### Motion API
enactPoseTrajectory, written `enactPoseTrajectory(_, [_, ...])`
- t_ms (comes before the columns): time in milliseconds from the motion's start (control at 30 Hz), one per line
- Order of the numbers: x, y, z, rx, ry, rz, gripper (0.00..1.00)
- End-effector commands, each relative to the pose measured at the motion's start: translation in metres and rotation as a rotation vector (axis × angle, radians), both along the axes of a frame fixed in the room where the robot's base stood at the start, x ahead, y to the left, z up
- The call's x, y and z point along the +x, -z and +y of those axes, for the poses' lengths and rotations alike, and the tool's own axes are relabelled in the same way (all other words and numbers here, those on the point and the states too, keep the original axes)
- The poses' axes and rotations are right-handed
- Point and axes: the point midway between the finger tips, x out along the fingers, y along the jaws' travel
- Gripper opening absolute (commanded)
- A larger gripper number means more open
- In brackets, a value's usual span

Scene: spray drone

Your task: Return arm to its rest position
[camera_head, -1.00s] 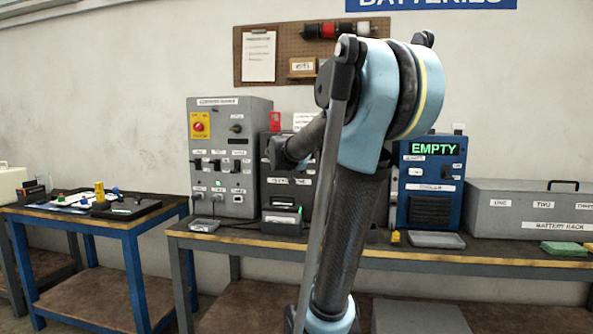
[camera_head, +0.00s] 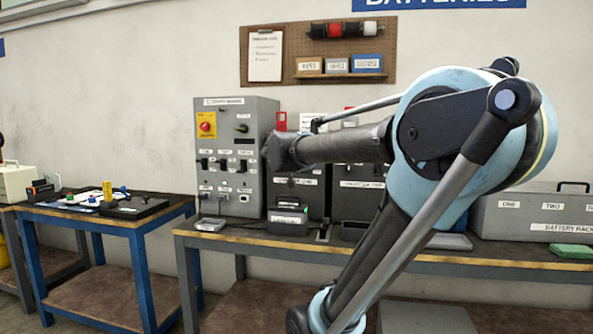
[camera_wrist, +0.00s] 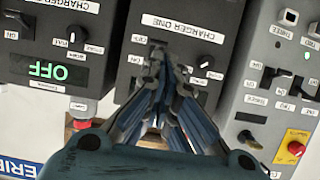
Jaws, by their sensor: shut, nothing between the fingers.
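My arm, with its light-blue elbow joint (camera_head: 475,130), fills the right half of the head view. Its dark forearm (camera_head: 345,146) reaches left across the front of the chargers. My gripper (camera_wrist: 167,75) shows in the wrist view with its blue-grey fingers together and nothing between them. Behind the fingers is the dark face of Charger One (camera_wrist: 185,32), upside down in that view. I cannot make out the gripper's fingers in the head view.
A grey bench (camera_head: 440,258) runs under the arm, bearing a grey control box (camera_head: 258,150) and a battery rack (camera_head: 530,217). A blue-framed table (camera_head: 130,220) stands at left. A pegboard (camera_head: 295,72) hangs behind. An OFF display (camera_wrist: 62,72) shows in the wrist view.

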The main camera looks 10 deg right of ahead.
Motion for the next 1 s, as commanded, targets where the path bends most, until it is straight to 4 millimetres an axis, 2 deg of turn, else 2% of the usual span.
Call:
enactPoseTrajectory(267, [-0.002,0.002,0.0,0.0,0.001,0.006,0.0])
enactPoseTrajectory(367, [-0.013,0.017,-0.006,-0.001,0.014,0.045,0.0])
enactPoseTrajectory(467, [-0.039,0.049,-0.016,0.002,0.033,0.136,0.0])
enactPoseTrajectory(667, [-0.117,0.142,-0.026,0.031,0.022,0.416,0.0])
enactPoseTrajectory(800, [-0.174,0.206,-0.016,0.072,-0.048,0.616,0.0])
enactPoseTrajectory(1000, [-0.251,0.282,0.016,0.149,-0.232,0.857,0.0])
